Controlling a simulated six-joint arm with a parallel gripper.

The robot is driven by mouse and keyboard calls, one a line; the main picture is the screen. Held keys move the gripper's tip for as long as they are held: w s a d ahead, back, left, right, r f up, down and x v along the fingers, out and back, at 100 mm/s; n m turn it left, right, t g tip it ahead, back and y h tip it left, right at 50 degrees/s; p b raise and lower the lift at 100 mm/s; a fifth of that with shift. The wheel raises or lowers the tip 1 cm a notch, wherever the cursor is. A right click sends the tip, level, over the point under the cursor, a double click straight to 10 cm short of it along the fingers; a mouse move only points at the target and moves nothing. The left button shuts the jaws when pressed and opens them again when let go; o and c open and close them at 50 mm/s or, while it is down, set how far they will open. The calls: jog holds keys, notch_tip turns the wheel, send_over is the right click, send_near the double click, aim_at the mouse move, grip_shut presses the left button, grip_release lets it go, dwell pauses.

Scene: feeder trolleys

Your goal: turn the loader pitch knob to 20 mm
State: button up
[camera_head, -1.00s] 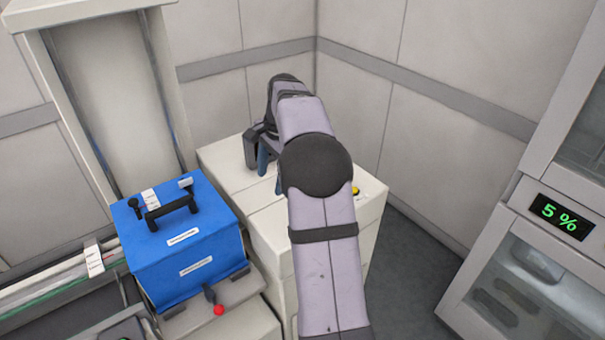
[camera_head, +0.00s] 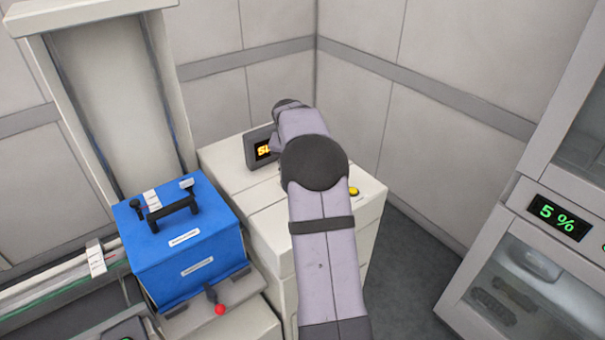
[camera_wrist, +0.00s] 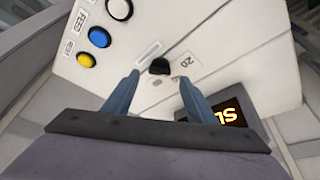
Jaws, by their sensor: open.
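In the wrist view the small black knob (camera_wrist: 160,66) sits on the white panel of the cabinet, just beyond and between my fingertips. A "20" label (camera_wrist: 187,60) is printed to its right. Which way the knob points cannot be told. My gripper (camera_wrist: 158,78) has two blue fingers spread apart, one on either side of the knob's line; whether they touch it cannot be told. In the head view my arm hides the knob and the gripper.
A dark display (camera_head: 262,149) with amber letters stands by the panel; it also shows in the wrist view (camera_wrist: 226,112). White (camera_wrist: 119,9), blue (camera_wrist: 100,37) and yellow (camera_wrist: 85,60) buttons line the panel. A blue box (camera_head: 181,243) stands left of the white cabinet (camera_head: 268,217).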

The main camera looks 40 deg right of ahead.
jog(key=shift+p+x, duration=0.65)
jog(key=shift+x, duration=1.3)
jog(key=c, duration=1.1)
